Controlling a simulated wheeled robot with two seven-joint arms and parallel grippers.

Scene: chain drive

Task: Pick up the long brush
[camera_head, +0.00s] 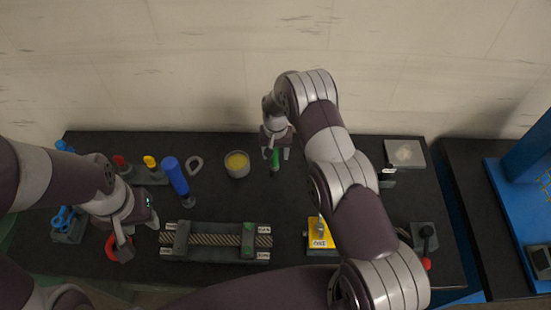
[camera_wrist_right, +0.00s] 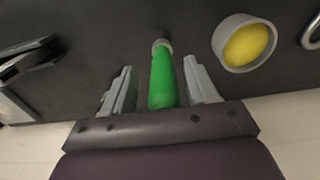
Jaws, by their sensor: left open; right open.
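A slim tool with a green handle (camera_head: 275,160) stands or lies at the back of the black table; it may be the long brush, but its bristles do not show. In the right wrist view its green handle (camera_wrist_right: 162,80) ends in a grey collar. My right gripper (camera_head: 276,153) is open, with one finger on each side of the green handle and gaps on both sides. A thicker blue-handled tool (camera_head: 175,177) with a dark grey end is further left. My left gripper (camera_head: 122,245) is open at the front left, near a red ring-shaped part (camera_head: 111,246).
A cup with yellow contents (camera_head: 237,164) stands just left of the green handle, with a grey ring (camera_head: 194,164) beyond. A chain fixture (camera_head: 215,240) lies in front. A yellow block (camera_head: 319,234) and a red-tipped lever (camera_head: 427,240) are at right.

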